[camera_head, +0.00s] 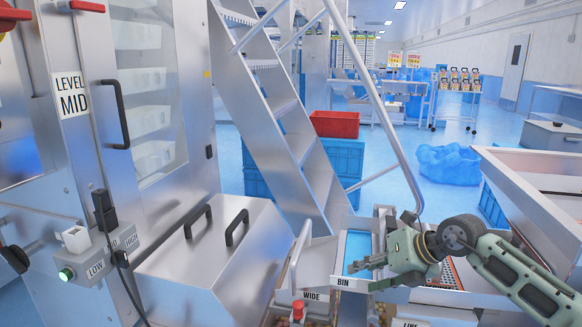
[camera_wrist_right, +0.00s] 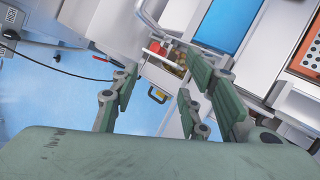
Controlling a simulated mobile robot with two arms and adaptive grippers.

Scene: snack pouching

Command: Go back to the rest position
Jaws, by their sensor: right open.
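My right gripper (camera_head: 366,265) is open and empty. It reaches in from the right over the blue-lined bin (camera_head: 357,250) with the BIN label. In the right wrist view its two green fingers (camera_wrist_right: 160,92) stand wide apart with nothing between them. Past the fingers, the wrist view shows the blue bin lining (camera_wrist_right: 228,22) and machine edges. My left gripper is in neither view.
A steel machine with a LEVEL MID label (camera_head: 72,102) and a lidded box (camera_head: 215,262) stand on the left. A steel stair (camera_head: 285,105) rises behind the bin. A red crate (camera_head: 335,124) tops blue crates (camera_head: 343,158).

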